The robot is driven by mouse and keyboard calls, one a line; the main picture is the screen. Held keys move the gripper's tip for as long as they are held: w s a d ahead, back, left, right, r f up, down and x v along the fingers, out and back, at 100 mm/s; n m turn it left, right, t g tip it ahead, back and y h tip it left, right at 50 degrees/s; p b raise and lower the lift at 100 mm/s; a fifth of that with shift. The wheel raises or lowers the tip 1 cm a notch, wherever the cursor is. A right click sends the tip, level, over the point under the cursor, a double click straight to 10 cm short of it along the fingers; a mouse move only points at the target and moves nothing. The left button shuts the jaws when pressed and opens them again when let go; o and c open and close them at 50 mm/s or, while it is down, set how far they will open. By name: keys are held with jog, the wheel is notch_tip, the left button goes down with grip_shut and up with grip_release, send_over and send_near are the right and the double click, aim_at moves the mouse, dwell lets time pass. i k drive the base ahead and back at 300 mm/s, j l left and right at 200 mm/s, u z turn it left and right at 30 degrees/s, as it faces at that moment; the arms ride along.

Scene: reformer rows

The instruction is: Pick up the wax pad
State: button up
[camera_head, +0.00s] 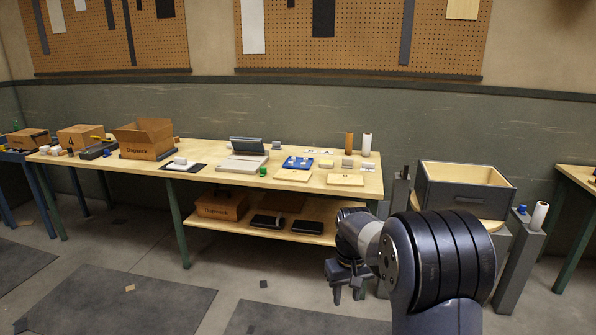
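I cannot tell for certain which thing is the wax pad. Small flat pads lie on the right part of the long wooden workbench (225,184): a pale tan pad (345,180) near the front edge, another tan pad (293,176) to its left, and a small yellowish pad (326,164) behind them. My gripper (347,295) hangs in front of the bench, below the tabletop in the picture, with its fingers pointing down. The fingers look apart with nothing between them. It touches none of the pads.
A blue tray (298,163), a grey block (347,162), a green item (263,172) and upright rolls (367,145) stand near the pads. A laptop-like device (247,146) and an open carton (145,138) are farther left. A large open box (464,194) stands right. Dark mats cover the floor.

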aim_at(348, 163)
jog(key=i, duration=1.7)
jog(key=i+z, duration=0.15)
jog(key=i, duration=0.4)
jog(key=i+j+z, duration=0.2)
jog(key=i, duration=0.35)
jog(key=i+j+z, duration=0.15)
jog(key=i, duration=0.4)
jog(key=i+j+z, duration=0.4)
jog(key=i, duration=0.2)
